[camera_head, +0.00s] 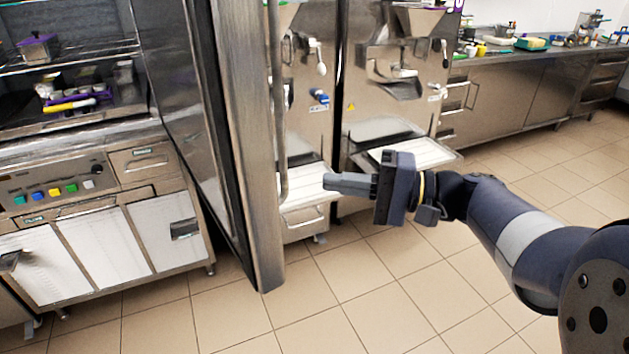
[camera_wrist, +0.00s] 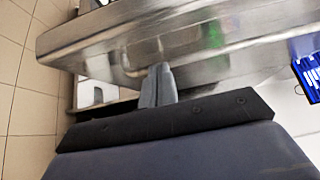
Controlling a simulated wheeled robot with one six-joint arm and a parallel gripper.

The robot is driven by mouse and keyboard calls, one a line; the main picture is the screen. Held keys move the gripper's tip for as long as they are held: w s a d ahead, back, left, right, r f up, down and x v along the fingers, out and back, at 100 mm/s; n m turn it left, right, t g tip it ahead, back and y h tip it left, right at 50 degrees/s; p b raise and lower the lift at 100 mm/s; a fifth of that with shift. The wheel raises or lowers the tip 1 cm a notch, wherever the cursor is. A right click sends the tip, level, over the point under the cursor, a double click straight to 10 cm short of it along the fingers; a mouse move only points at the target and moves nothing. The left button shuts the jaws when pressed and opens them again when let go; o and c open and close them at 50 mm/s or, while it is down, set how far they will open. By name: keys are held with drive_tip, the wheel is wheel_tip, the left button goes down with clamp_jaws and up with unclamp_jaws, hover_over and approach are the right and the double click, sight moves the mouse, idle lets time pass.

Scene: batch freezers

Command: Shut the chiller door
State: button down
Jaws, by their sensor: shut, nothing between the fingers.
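The chiller door (camera_head: 245,130) is a tall steel door that stands open, swung out to the right of the chiller's shelves (camera_head: 70,58). A long vertical bar handle (camera_head: 280,110) runs along its outer, right-hand face. My gripper (camera_head: 328,181) is shut and empty, to the right of the door and pointing left toward it, with a small gap between them in the head view. In the wrist view, my closed fingertips (camera_wrist: 160,72) show in front of a wide, blurred steel surface (camera_wrist: 205,35), which looks like the door. Whether they touch it I cannot tell.
Two steel batch freezers (camera_head: 395,80) with trays stand behind the door and my gripper. A steel counter (camera_head: 540,75) with containers runs along the back right. A control panel (camera_head: 60,190) and drawer fronts sit below the chiller shelves. The tiled floor (camera_head: 340,300) in front is clear.

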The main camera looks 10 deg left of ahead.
sight(286, 177)
drive_tip(key=a, duration=0.5)
drive_tip(key=a+p, duration=0.1)
drive_tip(key=a, duration=0.2)
drive_tip(key=shift+w+a, duration=0.25)
drive_tip(key=shift+a, duration=0.1)
